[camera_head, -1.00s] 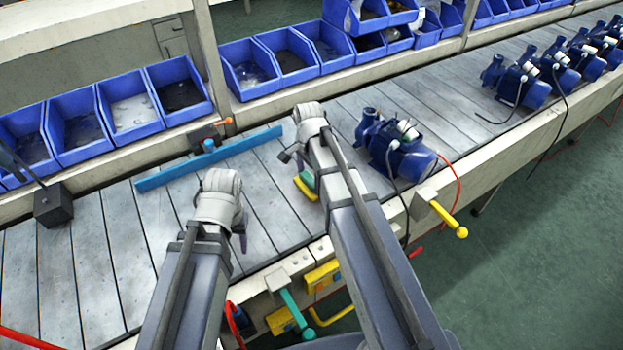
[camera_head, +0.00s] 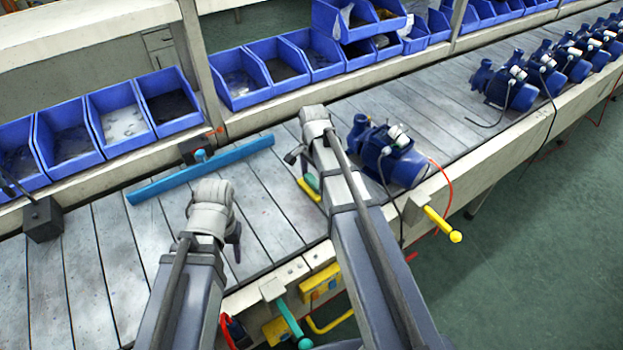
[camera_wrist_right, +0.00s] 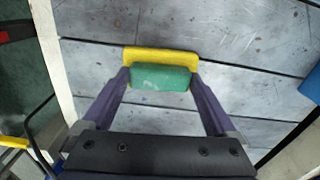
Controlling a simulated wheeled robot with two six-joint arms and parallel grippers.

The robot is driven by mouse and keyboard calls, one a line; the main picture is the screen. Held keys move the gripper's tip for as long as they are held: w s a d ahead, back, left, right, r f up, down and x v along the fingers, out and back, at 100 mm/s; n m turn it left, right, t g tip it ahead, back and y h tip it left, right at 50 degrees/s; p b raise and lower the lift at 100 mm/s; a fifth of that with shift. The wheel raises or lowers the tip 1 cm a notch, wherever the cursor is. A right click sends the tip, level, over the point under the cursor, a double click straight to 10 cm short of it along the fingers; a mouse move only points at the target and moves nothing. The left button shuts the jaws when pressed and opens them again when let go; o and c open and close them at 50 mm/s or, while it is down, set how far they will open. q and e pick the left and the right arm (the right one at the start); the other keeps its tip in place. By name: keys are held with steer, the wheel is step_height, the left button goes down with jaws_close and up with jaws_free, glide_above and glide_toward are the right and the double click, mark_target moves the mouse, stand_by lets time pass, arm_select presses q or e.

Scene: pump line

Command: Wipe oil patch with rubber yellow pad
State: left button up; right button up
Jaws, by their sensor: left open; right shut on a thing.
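The yellow pad (camera_wrist_right: 160,57) has a green grip block (camera_wrist_right: 160,78) on it. My right gripper (camera_wrist_right: 161,82) is shut on the green block, one finger on each side. In the head view the yellow pad (camera_head: 309,190) shows in part beside my right arm, low over or on the grey slatted conveyor (camera_head: 265,225); I cannot tell whether it touches. My left gripper (camera_head: 236,245) is open and empty above the conveyor, left of the pad. I cannot pick out an oil patch; the slats show only small dark specks, and my arms hide part of them.
A blue pump (camera_head: 390,153) stands just right of my right arm, with more pumps further right. A blue bar (camera_head: 200,170) lies across the conveyor. Blue bins (camera_head: 120,118) line the back. A yellow-handled lever (camera_head: 440,222) sticks out at the front edge.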

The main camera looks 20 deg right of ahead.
steer(key=shift+r+p, duration=3)
steer(key=shift+r, duration=0.05)
step_height(320, 180, up, 3)
steer(key=p, duration=0.3)
